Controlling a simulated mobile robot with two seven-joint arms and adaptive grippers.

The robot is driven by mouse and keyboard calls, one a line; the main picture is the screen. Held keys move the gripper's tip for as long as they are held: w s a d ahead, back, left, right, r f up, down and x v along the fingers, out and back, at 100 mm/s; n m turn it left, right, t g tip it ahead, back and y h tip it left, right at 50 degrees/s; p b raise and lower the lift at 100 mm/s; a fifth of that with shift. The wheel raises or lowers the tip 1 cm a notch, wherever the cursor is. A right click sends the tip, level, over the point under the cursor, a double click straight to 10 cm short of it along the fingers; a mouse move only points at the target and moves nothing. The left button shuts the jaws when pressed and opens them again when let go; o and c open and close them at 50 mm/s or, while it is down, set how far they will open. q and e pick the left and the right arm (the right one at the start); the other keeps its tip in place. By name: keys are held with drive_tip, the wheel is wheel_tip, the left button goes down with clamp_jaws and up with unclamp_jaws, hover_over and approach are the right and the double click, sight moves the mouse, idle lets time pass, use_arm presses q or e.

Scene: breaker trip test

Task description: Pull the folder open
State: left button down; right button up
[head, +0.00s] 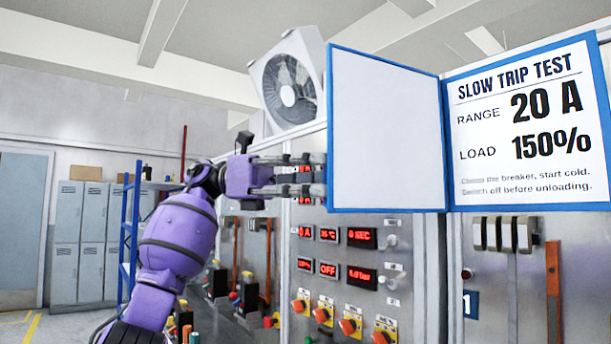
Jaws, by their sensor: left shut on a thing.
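The folder (386,130) is blue-edged and stands open in front of the panels. Its left cover shows a blank white inner face. Its right page (525,120) reads "SLOW TRIP TEST", range 20 A, load 150%, with smaller text below. My left gripper (312,178) reaches in from the left, at the left edge of the left cover. It is shut on the folder there; the fingertips are partly hidden by the cover. My right gripper is not in view.
Behind the folder stands a grey test panel (340,222) with red displays and several orange knobs. A fan (290,85) sits above it. Lockers (80,240) and a blue shelf frame (130,235) stand at the left. Levers (508,234) show below the right page.

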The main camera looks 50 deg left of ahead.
use_arm(q)
drive_tip(key=shift+w+a, duration=0.1)
drive_tip(key=shift+w, duration=0.2)
drive_tip(key=c, duration=1.9)
unclamp_jaws()
drive_tip(key=shift+w, duration=0.15)
drive_tip(key=shift+o, duration=0.2)
drive_tip(key=shift+w+d, duration=0.25)
drive_tip(key=shift+d, duration=0.05)
drive_tip(key=shift+s, duration=0.1)
drive_tip(key=shift+a, duration=0.1)
drive_tip(key=v, duration=1.2)
drive_tip(key=shift+s, duration=0.2)
